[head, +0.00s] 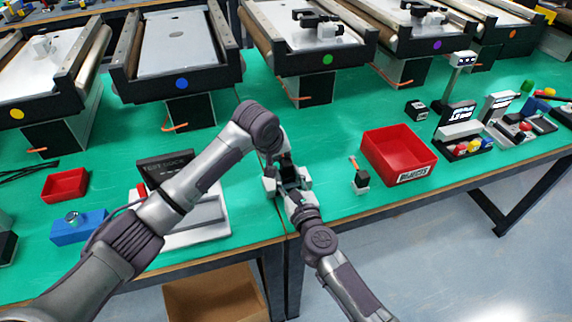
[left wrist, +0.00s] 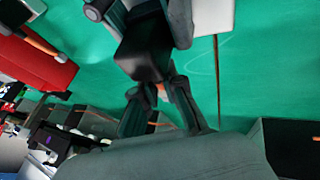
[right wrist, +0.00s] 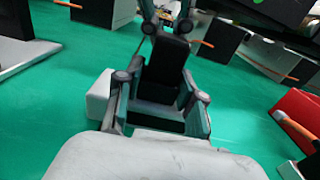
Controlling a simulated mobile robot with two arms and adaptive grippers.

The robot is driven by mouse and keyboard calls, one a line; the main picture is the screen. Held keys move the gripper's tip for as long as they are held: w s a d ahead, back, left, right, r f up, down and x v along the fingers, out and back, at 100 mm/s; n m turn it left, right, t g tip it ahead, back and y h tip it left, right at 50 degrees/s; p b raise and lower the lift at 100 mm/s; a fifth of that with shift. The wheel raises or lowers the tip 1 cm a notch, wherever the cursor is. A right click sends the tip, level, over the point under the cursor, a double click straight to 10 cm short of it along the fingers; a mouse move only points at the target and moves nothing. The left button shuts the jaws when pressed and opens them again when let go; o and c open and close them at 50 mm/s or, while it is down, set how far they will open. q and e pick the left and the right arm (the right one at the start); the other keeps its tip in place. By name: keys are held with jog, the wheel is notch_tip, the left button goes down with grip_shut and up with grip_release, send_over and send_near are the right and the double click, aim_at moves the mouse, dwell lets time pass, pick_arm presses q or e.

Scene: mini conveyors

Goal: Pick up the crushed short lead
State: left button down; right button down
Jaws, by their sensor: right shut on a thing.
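My right gripper (head: 290,190) is shut on a dark block, held above the green table. The block (right wrist: 167,62) shows between the gripper's fingers in the right wrist view, and in the left wrist view (left wrist: 145,50). My left gripper (head: 277,165) is close against it from the far side; whether its fingers touch the block is unclear. A small orange bit (left wrist: 161,91) shows between the left fingers in the left wrist view; I cannot tell what it belongs to. A short orange lead (head: 354,162) stands up from a small block right of the grippers. I cannot make out which lead is crushed.
A red rejects bin (head: 398,150) stands to the right. A white fixture with a black sign (head: 165,168) and a small red bin (head: 65,185) stand left. Several conveyors line the back, including a blue-dotted one (head: 180,50).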

jog(key=shift+s+f, duration=0.15)
jog(key=shift+f, duration=0.3)
pick_arm(q)
notch_tip(320, 180, up, 10)
jog(key=shift+r, duration=0.1)
pick_arm(e)
jog(key=c, duration=0.8)
grip_release()
jog(key=shift+o, duration=0.9)
jog(key=shift+r, duration=0.2)
